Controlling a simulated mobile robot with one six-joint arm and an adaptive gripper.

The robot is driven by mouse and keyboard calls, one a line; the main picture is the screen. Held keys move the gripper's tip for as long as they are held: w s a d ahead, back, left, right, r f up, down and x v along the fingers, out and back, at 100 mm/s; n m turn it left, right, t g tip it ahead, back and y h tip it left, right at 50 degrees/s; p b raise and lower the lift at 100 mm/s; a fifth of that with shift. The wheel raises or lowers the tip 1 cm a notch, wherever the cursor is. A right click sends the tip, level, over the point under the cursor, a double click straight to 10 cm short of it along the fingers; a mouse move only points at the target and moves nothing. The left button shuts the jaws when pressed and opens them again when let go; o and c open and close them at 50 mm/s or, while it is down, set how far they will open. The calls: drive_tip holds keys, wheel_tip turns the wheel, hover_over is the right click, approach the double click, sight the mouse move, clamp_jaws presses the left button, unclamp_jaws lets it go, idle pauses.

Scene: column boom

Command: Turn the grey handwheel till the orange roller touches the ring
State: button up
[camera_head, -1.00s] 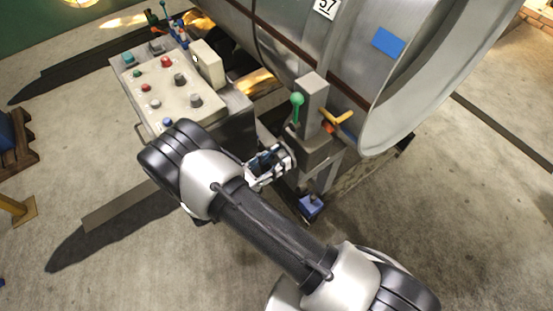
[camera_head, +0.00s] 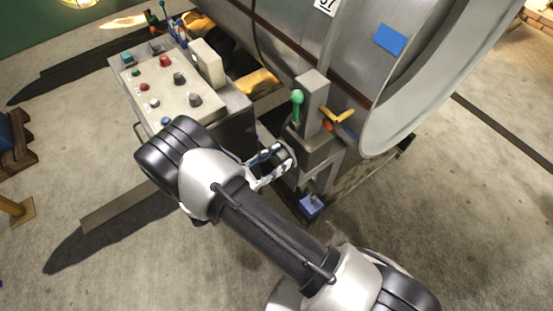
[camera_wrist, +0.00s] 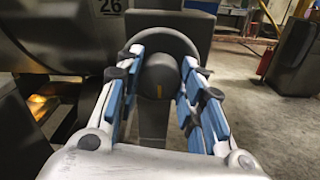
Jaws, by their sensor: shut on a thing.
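The grey handwheel (camera_wrist: 176,44) is in the middle of the wrist view, a round disc with a darker hub (camera_wrist: 160,78) bearing a small yellow mark. My gripper (camera_wrist: 160,72) is shut on it, with blue-padded fingers on its left and right sides. In the head view my gripper (camera_head: 268,163) reaches the left side of the grey stand, and its fingers partly hide the wheel. The orange roller (camera_head: 328,126) shows small beside the post, below a yellow lever. The big metal ring (camera_head: 376,143) is just to its right. I cannot tell whether they touch.
A control box (camera_head: 182,95) with several knobs stands left of my gripper. A green-knobbed lever (camera_head: 297,97) rises on the stand above it. A blue pedal (camera_head: 311,205) sits low at the stand's foot. Open concrete floor lies at the lower right.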

drive_tip(key=o, duration=1.1)
drive_tip(key=shift+c, duration=0.2)
drive_tip(key=v, duration=1.2)
drive_tip(key=shift+d+r, duration=0.1)
